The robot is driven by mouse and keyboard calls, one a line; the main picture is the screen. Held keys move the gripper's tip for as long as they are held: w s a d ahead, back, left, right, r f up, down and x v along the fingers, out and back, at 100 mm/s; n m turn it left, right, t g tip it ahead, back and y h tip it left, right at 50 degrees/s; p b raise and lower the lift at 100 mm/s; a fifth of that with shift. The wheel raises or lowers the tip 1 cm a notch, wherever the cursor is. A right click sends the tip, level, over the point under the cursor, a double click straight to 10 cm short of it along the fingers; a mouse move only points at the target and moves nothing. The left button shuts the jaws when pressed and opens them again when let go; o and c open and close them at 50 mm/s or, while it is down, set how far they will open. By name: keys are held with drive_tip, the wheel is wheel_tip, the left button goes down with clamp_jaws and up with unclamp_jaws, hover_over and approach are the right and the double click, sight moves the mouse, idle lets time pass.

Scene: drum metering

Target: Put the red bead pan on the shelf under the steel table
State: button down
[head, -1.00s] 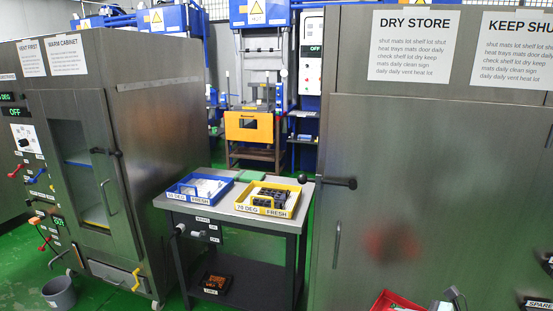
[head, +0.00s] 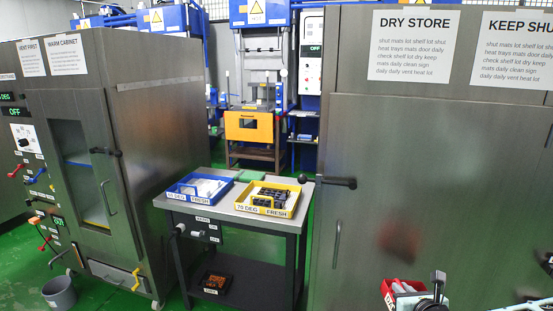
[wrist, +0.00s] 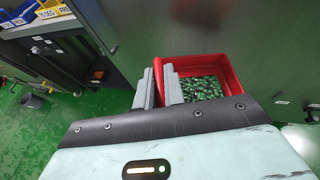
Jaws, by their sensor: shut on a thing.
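The red bead pan (wrist: 212,72) holds many green beads in the wrist view. My gripper (wrist: 160,80) is shut on its left wall. In the head view the pan (head: 400,287) shows partly at the bottom right, in front of the dry store door, with my gripper (head: 430,303) beside it. The steel table (head: 222,211) stands at the centre, left of the pan. Its dark lower shelf (head: 256,283) carries a small dark box with orange contents (head: 216,283) at the left; the right part looks bare.
A blue tray (head: 183,197) and a yellow tray (head: 254,210) stand on the tabletop. The warm cabinet (head: 150,130) is left of the table. The dry store (head: 400,170), with a projecting black handle (head: 337,182), is at the right. A grey bucket (head: 59,293) stands on the floor.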

drive_tip(key=s+f, duration=0.3)
drive_tip(key=s, duration=0.6)
